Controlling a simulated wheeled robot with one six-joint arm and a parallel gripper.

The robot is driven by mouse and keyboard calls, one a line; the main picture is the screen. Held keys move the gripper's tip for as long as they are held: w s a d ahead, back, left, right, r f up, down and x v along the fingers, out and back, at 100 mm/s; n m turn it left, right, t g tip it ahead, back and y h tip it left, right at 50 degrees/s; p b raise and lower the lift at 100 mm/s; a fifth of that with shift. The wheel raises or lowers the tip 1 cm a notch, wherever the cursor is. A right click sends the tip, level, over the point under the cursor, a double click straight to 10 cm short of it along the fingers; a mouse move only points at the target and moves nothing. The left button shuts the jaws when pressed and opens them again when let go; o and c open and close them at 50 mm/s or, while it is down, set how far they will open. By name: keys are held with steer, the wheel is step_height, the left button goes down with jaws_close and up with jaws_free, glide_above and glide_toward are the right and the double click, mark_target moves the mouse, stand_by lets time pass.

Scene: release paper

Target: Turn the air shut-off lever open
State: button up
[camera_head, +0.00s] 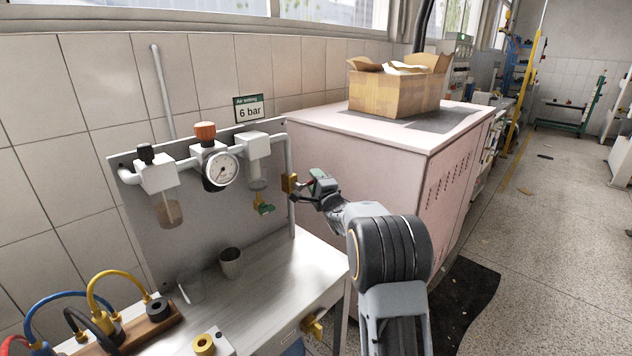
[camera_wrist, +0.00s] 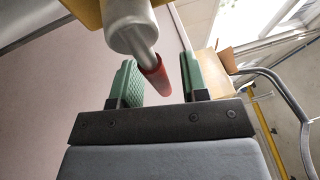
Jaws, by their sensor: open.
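The shut-off lever shows in the wrist view as a grey stem with a red sleeve (camera_wrist: 157,78). It joins a pale grey round valve part (camera_wrist: 130,25), with a yellow body at the top edge. My gripper (camera_wrist: 160,72) is open, its two green pads on either side of the red sleeve.
The panel carries a gauge (camera_head: 219,169) and a "6 bar" sign (camera_head: 248,109). A green-handled drain fitting (camera_head: 264,208) hangs left of the valve. A metal cup (camera_head: 231,263) stands on the bench. A pink cabinet (camera_head: 375,165) with a cardboard box (camera_head: 392,94) stands close behind my gripper.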

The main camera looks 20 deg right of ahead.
steer(key=shift+c, duration=0.2)
jaws_close()
